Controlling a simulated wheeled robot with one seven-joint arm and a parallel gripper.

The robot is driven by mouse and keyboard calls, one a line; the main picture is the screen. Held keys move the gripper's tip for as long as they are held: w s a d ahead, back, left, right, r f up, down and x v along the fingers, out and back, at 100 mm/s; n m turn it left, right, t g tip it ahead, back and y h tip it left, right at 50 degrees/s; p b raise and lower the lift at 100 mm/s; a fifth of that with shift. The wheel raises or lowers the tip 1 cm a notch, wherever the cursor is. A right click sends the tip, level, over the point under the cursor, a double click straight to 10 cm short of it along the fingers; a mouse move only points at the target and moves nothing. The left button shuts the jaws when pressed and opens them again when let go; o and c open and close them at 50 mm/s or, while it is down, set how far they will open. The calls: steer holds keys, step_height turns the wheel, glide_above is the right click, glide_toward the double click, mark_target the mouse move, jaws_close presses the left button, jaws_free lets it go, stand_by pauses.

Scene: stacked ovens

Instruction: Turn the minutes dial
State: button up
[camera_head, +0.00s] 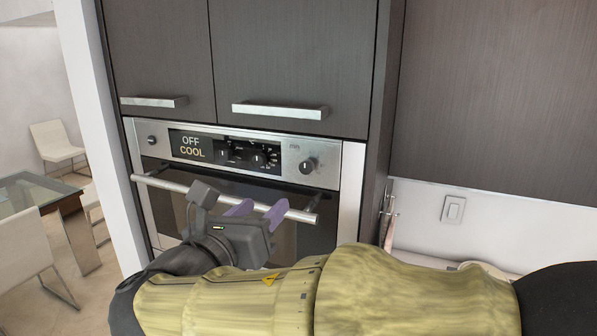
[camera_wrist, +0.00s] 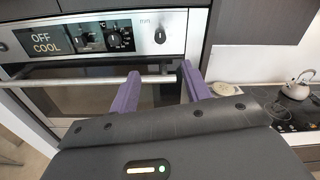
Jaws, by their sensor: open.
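The minutes dial (camera_head: 307,166) is a round dark knob at the right end of the steel oven panel (camera_head: 323,175), under a small "min" label. It also shows in the wrist view (camera_wrist: 160,36), upper middle, with the label to its left. My gripper (camera_head: 257,209) is open and empty, with purple fingers. It is in front of the oven near the handle bar, below and left of the dial in the head view. In the wrist view its fingertips (camera_wrist: 160,72) lie below the dial, on either side of it, apart from it.
The oven handle bar (camera_head: 163,184) runs across the door, behind my fingers in the picture. Other knobs (camera_head: 257,160) and an "OFF COOL" display (camera_head: 191,147) are left of the dial. Cabinet handles (camera_head: 280,111) stick out above. A kettle (camera_wrist: 298,84) stands on a hob at right.

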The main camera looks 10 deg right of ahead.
mark_target(305, 169)
steer(key=p+x, duration=0.5)
steer(key=x, duration=1.2)
steer(key=shift+w+d+f+p, duration=0.1)
steer(key=shift+w+d+p, duration=0.1)
steer(key=shift+p, duration=0.1)
steer(key=shift+c, duration=0.5)
steer(key=shift+a, duration=0.1)
steer(key=c, duration=0.9)
